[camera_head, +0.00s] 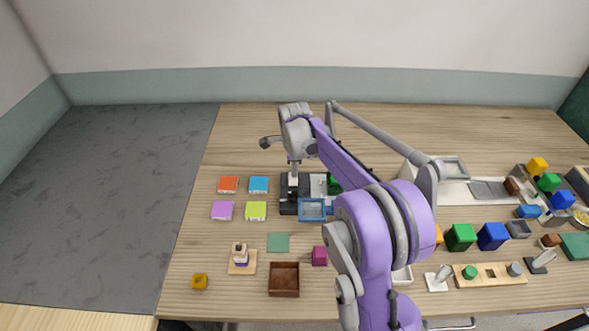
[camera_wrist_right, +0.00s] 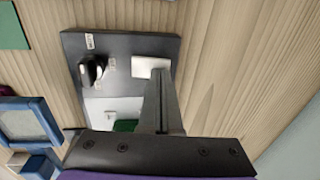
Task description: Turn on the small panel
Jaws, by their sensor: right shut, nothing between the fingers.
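The small panel (camera_head: 286,208) is a dark plate lying on the wooden table, near the middle of the head view. In the right wrist view the panel (camera_wrist_right: 120,46) carries a black knob (camera_wrist_right: 90,70) with small labels around it and a white square pad (camera_wrist_right: 150,67). My right gripper (camera_head: 292,184) points down over the panel. Its fingers are shut and empty, and the fingertips (camera_wrist_right: 161,72) show at the edge of the white pad. I cannot tell whether they touch it. My left gripper is not in view.
A white plate (camera_wrist_right: 108,105) with a green part (camera_wrist_right: 125,125) adjoins the panel, and a blue-framed box (camera_head: 312,209) sits in front. Coloured blocks, including an orange one (camera_head: 228,185), lie left. A brown tray (camera_head: 284,291) is nearer. The table behind the panel is clear.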

